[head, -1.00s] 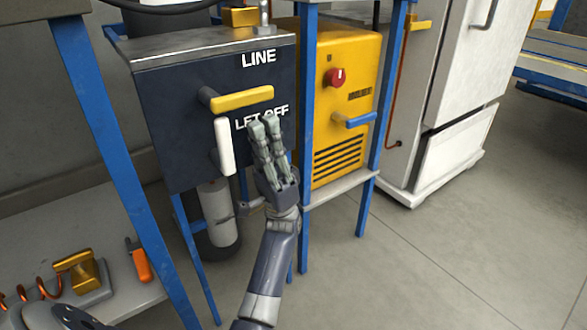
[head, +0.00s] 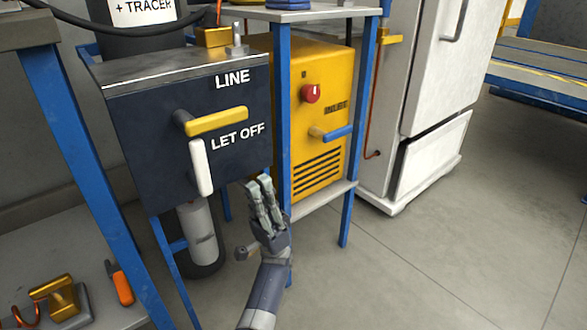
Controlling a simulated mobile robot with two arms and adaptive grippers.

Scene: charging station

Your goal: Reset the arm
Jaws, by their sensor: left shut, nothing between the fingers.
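My left gripper (head: 262,196) is in the lower middle of the head view, its fingers together and empty, pointing up. It is just below and in front of the lower right corner of a dark panel box (head: 140,130) marked LINE and LET OFF, apart from its handles. The box has a yellow handle (head: 217,121) lying nearly level and a white handle (head: 201,168) hanging down. My right gripper does not show.
A yellow machine (head: 330,85) with a red knob (head: 312,93) and a blue handle (head: 337,133) stands right of the box, behind a blue post (head: 282,110). A bench (head: 100,290) is at lower left. A white cabinet (head: 420,90) stands right. Floor at right is clear.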

